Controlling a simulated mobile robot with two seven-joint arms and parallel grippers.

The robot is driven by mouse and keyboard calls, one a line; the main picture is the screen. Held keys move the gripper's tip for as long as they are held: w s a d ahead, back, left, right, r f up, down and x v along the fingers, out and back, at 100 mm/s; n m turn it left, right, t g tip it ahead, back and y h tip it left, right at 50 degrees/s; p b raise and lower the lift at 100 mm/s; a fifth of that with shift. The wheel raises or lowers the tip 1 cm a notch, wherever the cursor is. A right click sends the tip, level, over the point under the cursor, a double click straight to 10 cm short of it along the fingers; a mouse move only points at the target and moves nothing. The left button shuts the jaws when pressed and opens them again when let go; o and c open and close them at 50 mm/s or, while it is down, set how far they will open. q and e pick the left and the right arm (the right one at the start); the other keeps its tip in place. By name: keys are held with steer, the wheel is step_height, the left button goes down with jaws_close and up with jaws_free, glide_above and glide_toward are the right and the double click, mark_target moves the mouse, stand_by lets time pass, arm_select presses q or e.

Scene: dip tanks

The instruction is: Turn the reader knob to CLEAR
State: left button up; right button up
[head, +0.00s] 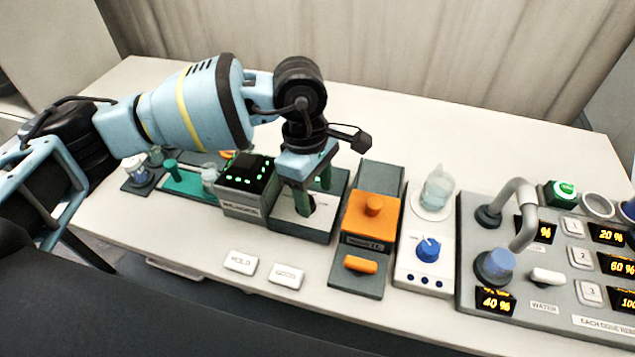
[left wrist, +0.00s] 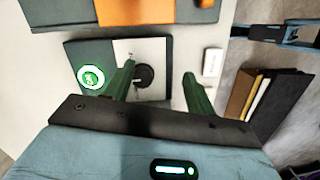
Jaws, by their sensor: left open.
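The black knob (head: 309,204) sits on a white plate of a dark grey unit (head: 290,233), partly hidden behind my left gripper in the head view. The black knob shows more clearly in the left wrist view (left wrist: 146,77). My left gripper (head: 314,190) is open and points down over this unit, with green fingers. In the left wrist view the knob appears between the fingertips of the gripper (left wrist: 160,74), nearer the left finger. I cannot tell whether a finger touches it. I cannot read any CLEAR mark. My right gripper is not in view.
A box with a dark, green-lit screen (head: 249,172) stands left of the unit. An orange block (head: 371,216) stands right, then a blue knob (head: 428,249) on a white panel. A round green-lit button (left wrist: 91,78) is beside the plate. White labels (head: 287,276) lie in front.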

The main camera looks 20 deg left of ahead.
arm_select(q)
steer(key=shift+t+y, duration=0.5)
steer(key=shift+y, duration=0.2)
steer(key=w+a, duration=0.1)
steer(key=w+a+r, duration=0.1)
steer(key=w, duration=0.1)
steer(key=shift+a+r, duration=0.3)
steer(key=shift+a, duration=0.1)
steer(key=shift+s, duration=0.15)
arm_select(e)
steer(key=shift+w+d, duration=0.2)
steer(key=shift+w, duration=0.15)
arm_select(q)
steer(key=shift+f, duration=3.85)
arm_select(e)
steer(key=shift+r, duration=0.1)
